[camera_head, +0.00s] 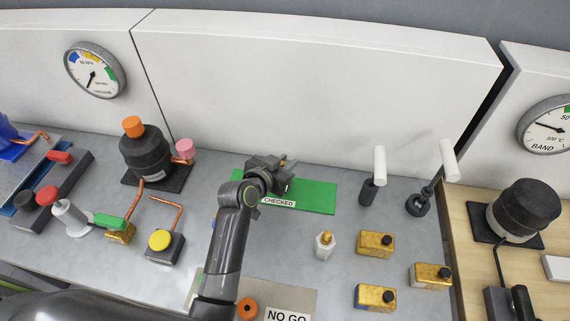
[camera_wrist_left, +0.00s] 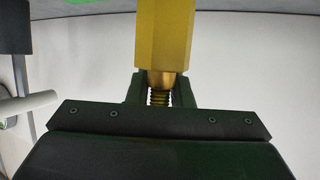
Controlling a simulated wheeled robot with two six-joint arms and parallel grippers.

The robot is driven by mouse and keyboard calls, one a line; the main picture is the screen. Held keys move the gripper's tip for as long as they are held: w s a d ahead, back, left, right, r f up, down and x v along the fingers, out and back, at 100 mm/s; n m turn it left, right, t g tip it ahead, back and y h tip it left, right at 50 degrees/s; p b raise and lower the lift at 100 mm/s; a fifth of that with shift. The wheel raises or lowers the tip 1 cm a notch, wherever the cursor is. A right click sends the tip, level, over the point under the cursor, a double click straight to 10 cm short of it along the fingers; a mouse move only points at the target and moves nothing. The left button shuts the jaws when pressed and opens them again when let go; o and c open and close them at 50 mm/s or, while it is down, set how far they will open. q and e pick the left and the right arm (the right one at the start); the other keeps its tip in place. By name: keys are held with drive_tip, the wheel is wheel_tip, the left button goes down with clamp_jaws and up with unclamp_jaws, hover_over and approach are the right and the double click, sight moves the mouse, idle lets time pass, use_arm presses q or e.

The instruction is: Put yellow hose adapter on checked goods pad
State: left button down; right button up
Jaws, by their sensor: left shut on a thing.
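The green checked goods pad (camera_head: 315,197) lies on the grey bench against the white back panel, with a "CHECKED" label on its front edge. My left gripper (camera_head: 284,174) is above the pad's left part and hides some of it. In the left wrist view my left gripper (camera_wrist_left: 159,92) is shut on the yellow hose adapter (camera_wrist_left: 165,38), a hexagonal body with a threaded brass end between the fingers. The adapter is hard to make out in the head view. A strip of green shows at the top of the wrist view. My right gripper is not in view.
A white fitting with a yellow tip (camera_head: 324,246) and several brass blocks (camera_head: 376,244) stand right of the arm. Two white-handled tools (camera_head: 379,166) stand right of the pad. A black compressor (camera_head: 145,153) is on the left. A "NO GO" mat (camera_head: 298,299) lies in front.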

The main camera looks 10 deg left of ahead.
use_arm(q)
drive_tip(key=shift+f, duration=0.2)
drive_tip(key=c, duration=1.3)
unclamp_jaws()
drive_tip(key=shift+r, duration=0.2)
drive_tip(key=v, duration=1.2)
drive_tip(key=shift+b, duration=0.35)
